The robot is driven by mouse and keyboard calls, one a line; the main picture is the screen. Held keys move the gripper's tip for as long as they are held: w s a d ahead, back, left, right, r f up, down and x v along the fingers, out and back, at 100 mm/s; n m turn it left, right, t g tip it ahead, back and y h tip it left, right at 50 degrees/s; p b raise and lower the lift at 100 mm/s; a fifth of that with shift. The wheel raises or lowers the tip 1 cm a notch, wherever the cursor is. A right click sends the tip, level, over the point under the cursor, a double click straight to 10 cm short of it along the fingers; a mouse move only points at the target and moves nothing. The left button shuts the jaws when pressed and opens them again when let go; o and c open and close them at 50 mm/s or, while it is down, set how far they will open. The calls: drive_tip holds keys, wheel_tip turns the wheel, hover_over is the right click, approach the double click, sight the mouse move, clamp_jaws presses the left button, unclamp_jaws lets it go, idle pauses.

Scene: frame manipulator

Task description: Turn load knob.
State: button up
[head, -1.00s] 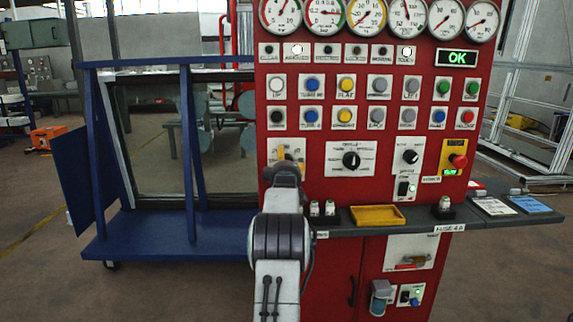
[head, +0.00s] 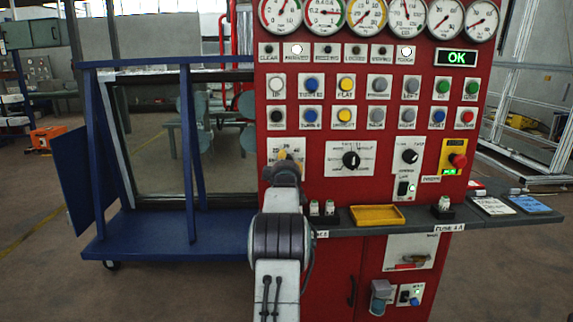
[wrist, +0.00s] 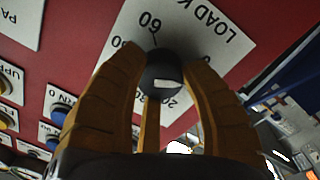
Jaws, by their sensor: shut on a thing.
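The load knob (wrist: 162,80) is a dark round knob with a white mark on its face. It sits on a white plate (wrist: 185,30) that reads "LOAD K…", with a scale including 60 and 20. My gripper (wrist: 160,62) has orange fingers closed around the knob from both sides, with a third finger below it. In the head view my gripper (head: 286,157) is at the left of the red panel (head: 312,180), in front of the same white plate (head: 271,145). The knob is hidden there behind the gripper.
A black selector knob (head: 351,159) and a smaller knob (head: 410,156) lie to the right. A red emergency button (head: 458,160) is farther right. A shelf with a yellow tray (head: 377,215) juts out below. Rows of buttons are above.

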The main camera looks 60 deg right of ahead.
drive_tip(key=m+b, duration=0.2)
drive_tip(key=m, duration=0.2)
drive_tip(key=shift+w, duration=0.1)
drive_tip(key=shift+r+m+b, duration=0.15)
drive_tip(key=shift+m+b, duration=0.35)
drive_tip(key=shift+m, duration=0.3)
drive_tip(key=shift+r, duration=0.1)
drive_tip(key=o, duration=1.2)
drive_tip(key=shift+f, duration=0.2)
drive_tip(key=shift+r+v, duration=0.15)
drive_tip(key=shift+v, duration=2.85)
drive_tip(key=shift+r+v, duration=0.15)
drive_tip(key=shift+v, duration=2.8)
